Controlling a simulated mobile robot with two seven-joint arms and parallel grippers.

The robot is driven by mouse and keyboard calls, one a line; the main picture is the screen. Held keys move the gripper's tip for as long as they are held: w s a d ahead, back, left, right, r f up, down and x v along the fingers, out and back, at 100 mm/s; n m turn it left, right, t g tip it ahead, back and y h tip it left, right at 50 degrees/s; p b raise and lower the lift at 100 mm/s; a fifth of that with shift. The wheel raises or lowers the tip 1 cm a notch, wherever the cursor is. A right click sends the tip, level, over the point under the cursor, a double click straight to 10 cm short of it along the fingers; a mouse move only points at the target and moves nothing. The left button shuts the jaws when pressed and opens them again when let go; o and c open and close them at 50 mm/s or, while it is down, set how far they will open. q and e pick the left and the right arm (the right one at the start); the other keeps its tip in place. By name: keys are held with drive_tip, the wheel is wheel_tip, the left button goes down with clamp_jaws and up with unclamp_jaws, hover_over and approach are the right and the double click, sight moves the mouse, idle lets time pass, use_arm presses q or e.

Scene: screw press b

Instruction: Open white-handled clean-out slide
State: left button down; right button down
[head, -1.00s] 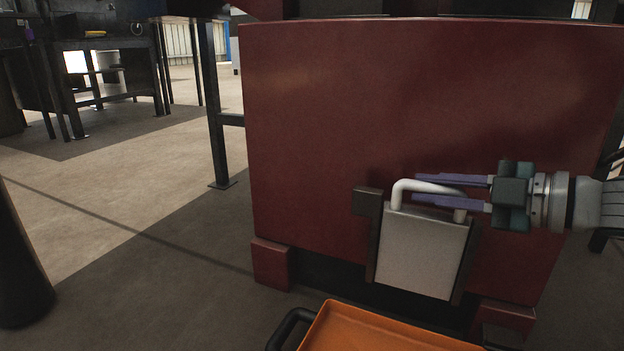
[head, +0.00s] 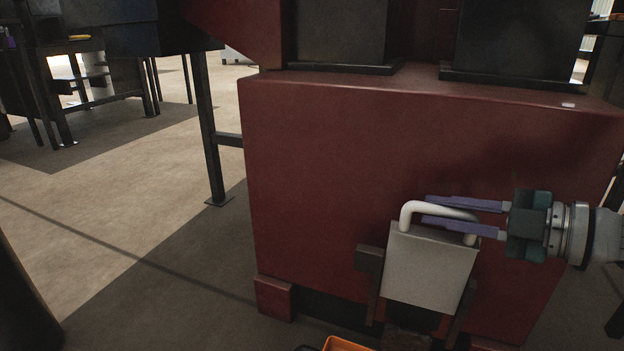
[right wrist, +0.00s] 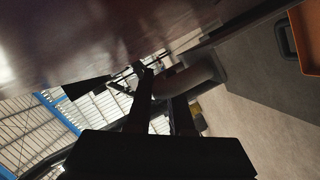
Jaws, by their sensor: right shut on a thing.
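The clean-out slide (head: 428,270) is a light grey plate on the front of the red machine base, between dark side guides (head: 369,272). Its white bar handle (head: 409,215) sticks up from its top edge. My right gripper (head: 428,211) comes in from the right with its purple fingers shut on the handle. The plate stands higher than the tops of the guides, and a dark brownish area (head: 406,341) shows below its lower edge. In the right wrist view the handle (right wrist: 187,80) shows dimly between the dark fingers. My left gripper is not in view.
The red machine base (head: 350,160) fills the middle. An orange tray (head: 347,343) lies on the floor below the slide, mostly cut off; it also shows in the right wrist view (right wrist: 306,35). Open floor lies left; a dark bench (head: 100,60) stands behind.

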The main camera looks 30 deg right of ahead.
drive_tip(key=shift+w+r, duration=0.1)
drive_tip(key=shift+r, duration=0.55)
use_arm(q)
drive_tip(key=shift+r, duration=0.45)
use_arm(e)
drive_tip(key=c, duration=0.8)
unclamp_jaws()
drive_tip(key=shift+f, duration=0.2)
use_arm(q)
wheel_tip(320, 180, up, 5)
drive_tip(key=p, duration=0.5)
use_arm(e)
drive_tip(key=v, duration=1)
